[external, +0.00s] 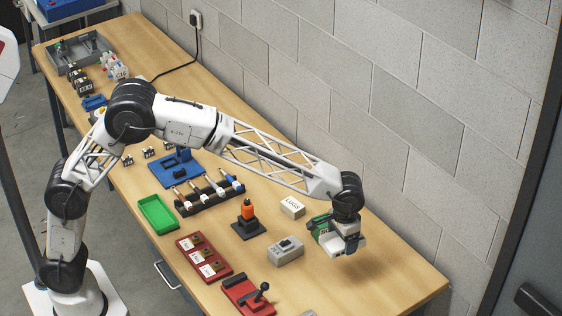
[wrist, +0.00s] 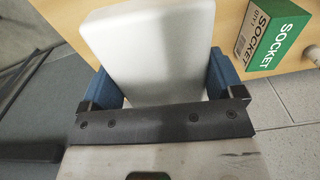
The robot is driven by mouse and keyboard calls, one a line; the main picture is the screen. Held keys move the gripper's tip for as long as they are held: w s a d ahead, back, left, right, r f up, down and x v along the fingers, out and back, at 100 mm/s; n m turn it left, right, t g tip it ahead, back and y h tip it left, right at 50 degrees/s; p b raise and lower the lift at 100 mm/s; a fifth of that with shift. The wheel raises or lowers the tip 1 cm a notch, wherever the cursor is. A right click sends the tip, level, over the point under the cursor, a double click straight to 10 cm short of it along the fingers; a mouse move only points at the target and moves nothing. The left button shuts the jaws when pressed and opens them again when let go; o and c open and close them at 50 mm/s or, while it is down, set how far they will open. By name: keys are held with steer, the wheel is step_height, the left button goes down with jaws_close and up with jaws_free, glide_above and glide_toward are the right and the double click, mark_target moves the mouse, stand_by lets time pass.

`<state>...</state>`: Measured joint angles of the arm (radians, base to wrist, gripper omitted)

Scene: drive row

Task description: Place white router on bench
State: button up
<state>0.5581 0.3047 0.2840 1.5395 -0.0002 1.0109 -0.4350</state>
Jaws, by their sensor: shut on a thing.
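The white router (wrist: 150,45) is a smooth, rounded white block between the blue finger pads of my gripper (wrist: 160,85). In the external view, my gripper (external: 345,236) is over the right end of the wooden bench (external: 395,275), with the white router (external: 352,248) low under it. My gripper is shut on the router. I cannot tell whether the router's underside touches the bench. Part of the router is hidden by the fingers and wrist.
A green and white socket box (wrist: 275,35) is close beside the gripper. A white lugs box (external: 292,206), a grey switch box (external: 286,250) and a red lever base (external: 248,296) stand to the left. The bench is clear toward its right corner. A block wall (external: 420,110) runs behind.

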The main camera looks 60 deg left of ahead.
steer(key=w+a+n, duration=0.3)
steer(key=w+a, duration=0.2)
steer(key=a, duration=0.9)
steer(key=w+a+n, duration=0.4)
steer(key=a, duration=0.9)
steer(key=w+a+n, duration=0.3)
steer(key=w+a, duration=0.2)
steer(key=a, duration=0.9)
steer(key=s+a+n, duration=0.3)
steer(key=a+n, duration=0.2)
steer(key=a, duration=1.5)
steer(key=s+a+n, duration=0.3)
steer(key=a+n, duration=0.1)
steer(key=a, duration=1.7)
steer(key=shift+d+f, duration=0.15)
steer(key=shift+f, duration=1.2)
steer(key=shift+d+f, duration=0.15)
steer(key=shift+f, duration=1.2)
steer(key=shift+f, duration=0.15)
steer(key=shift+f, duration=3)
